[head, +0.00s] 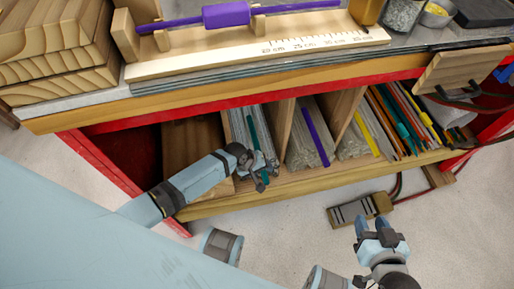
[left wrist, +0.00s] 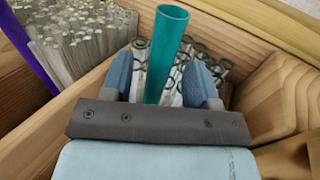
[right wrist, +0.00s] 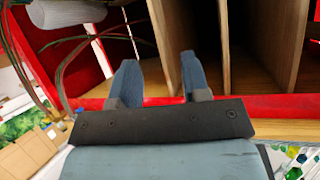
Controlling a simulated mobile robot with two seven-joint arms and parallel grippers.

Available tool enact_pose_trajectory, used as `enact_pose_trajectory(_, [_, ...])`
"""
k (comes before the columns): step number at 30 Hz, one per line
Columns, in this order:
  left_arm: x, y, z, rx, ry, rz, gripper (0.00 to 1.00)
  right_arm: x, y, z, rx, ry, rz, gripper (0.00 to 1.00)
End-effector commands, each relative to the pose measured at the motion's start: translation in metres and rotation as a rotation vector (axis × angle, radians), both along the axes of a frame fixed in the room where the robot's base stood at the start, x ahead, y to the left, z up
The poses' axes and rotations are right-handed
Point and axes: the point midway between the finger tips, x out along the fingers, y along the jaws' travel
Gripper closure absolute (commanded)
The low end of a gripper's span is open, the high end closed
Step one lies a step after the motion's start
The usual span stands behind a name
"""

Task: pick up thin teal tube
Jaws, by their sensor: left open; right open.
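The thin teal tube (head: 253,130) stands out of a compartment of clear glass tubes in the shelf under the bench. In the left wrist view the teal tube (left wrist: 165,50) runs between the two fingers of my left gripper (left wrist: 168,85), with the fingers apart on either side of it. In the head view my left gripper (head: 262,170) is at the front of that compartment. My right gripper (head: 378,232) is open and empty, low in front of the shelf at the right. The right wrist view shows its spread fingers (right wrist: 158,80) before wooden dividers.
Wooden dividers (head: 284,125) flank the compartment. Neighbouring compartments hold clear rods with a purple rod (head: 315,135), a yellow rod (head: 366,133) and several coloured rods (head: 400,125). A wooden front rail (head: 310,182) edges the shelf. A foot pedal (head: 360,209) lies on the floor.

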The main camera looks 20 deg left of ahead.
Motion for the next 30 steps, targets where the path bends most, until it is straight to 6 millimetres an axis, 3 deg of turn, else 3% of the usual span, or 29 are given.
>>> enact_pose_trajectory(2, [0.0,0.0,0.001,0.0,0.0,0.0,0.46,0.0,0.0,0.0,-0.001,0.002,0.0,0.57])
enact_pose_trajectory(3, [0.0,0.0,0.001,0.0,0.0,0.0,0.5,0.0,0.0,-0.001,-0.002,0.003,0.001,0.57])
enact_pose_trajectory(9, [0.0,0.0,0.001,0.0,0.0,0.0,0.96,0.0,-0.001,-0.003,-0.005,0.005,-0.001,0.57])
enact_pose_trajectory(10, [0.0,0.0,0.001,0.0,0.0,0.0,1.0,0.0,-0.001,-0.003,-0.005,0.005,-0.001,0.57])
enact_pose_trajectory(23, [0.001,0.0,0.011,-0.002,-0.002,0.001,1.0,0.0,-0.003,-0.001,-0.009,0.007,-0.004,0.57])
enact_pose_trajectory(30, [0.001,0.0,0.055,-0.001,-0.004,0.0,1.0,-0.002,-0.005,0.003,-0.026,0.025,-0.004,0.57])
